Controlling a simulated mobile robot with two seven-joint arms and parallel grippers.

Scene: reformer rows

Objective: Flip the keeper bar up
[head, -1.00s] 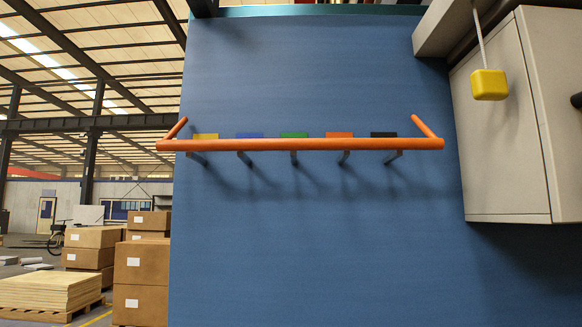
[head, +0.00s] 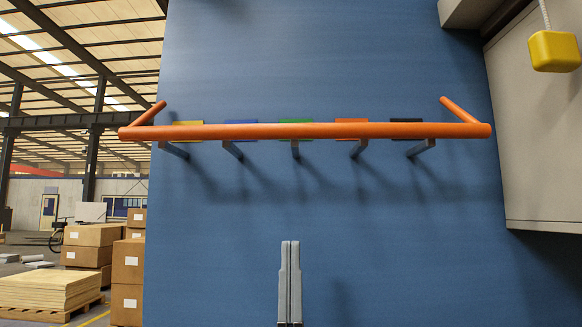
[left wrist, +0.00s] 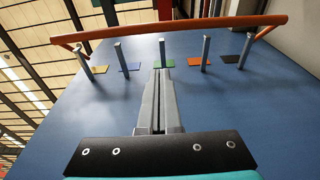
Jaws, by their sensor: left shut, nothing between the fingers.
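The keeper bar (head: 310,131) is an orange rail with a short arm at each end. It runs level across the blue panel (head: 240,60), in front of a row of several grey pegs (head: 295,149). It also shows in the left wrist view (left wrist: 190,27), above and beyond the fingers. My left gripper (head: 290,243) is shut and empty, pointing up. It is below the bar's middle, apart from it in the head view. In the left wrist view its closed fingers (left wrist: 160,72) line up with the middle peg. My right gripper is not in view.
Coloured tags, such as a green one (head: 296,121), sit behind the pegs. A yellow block (head: 554,51) hangs on a cord at the upper right, by a grey cabinet (head: 545,140). Stacked cartons (head: 128,275) stand far left. The panel below the bar is clear.

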